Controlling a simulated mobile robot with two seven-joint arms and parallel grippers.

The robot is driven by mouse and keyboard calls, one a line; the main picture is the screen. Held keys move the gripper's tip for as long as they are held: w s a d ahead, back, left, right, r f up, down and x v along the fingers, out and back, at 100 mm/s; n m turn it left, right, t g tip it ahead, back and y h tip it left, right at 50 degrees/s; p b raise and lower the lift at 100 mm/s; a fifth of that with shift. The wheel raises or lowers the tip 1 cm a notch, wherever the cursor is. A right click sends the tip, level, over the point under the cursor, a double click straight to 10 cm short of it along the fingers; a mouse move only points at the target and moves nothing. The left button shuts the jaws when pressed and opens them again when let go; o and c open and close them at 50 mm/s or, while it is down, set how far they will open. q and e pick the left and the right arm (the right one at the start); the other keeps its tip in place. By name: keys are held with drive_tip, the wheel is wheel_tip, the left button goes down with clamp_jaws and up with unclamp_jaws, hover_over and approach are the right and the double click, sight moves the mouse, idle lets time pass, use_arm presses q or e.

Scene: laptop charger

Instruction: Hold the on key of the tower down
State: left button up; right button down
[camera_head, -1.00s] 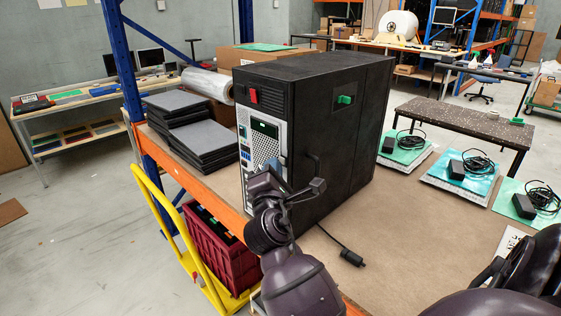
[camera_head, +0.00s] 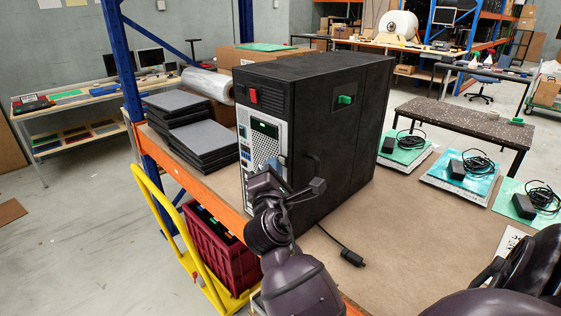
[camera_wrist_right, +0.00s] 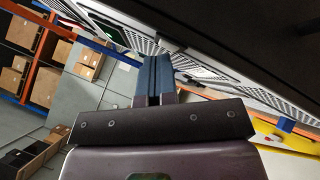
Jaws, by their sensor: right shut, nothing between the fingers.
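The black tower (camera_head: 320,130) stands upright on the brown bench. I cannot tell which part is the on key. My right gripper (camera_head: 283,161) is shut and empty, its blue fingers close to the lower perforated part of that face. In the right wrist view the shut fingers (camera_wrist_right: 154,60) reach the tower's perforated edge (camera_wrist_right: 195,68); whether they touch is unclear. My left gripper is not in view.
Stacked dark laptops (camera_head: 190,130) and a plastic roll (camera_head: 207,84) lie left of the tower. Chargers on coloured mats (camera_head: 470,176) lie to the right. A cable with a plug (camera_head: 350,257) lies on the bench. A yellow cart (camera_head: 165,215) with a red crate (camera_head: 220,252) stands below.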

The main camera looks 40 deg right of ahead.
drive_tip(key=shift+a, duration=0.1)
idle(0.7)
drive_tip(key=shift+a, duration=0.7)
drive_tip(key=shift+s+a+b, duration=0.15)
drive_tip(key=shift+a+b, duration=0.1)
drive_tip(key=shift+a, duration=1)
drive_tip(key=shift+s+a+b, duration=0.1)
drive_tip(key=shift+a+b, duration=0.15)
drive_tip(key=shift+a, duration=1)
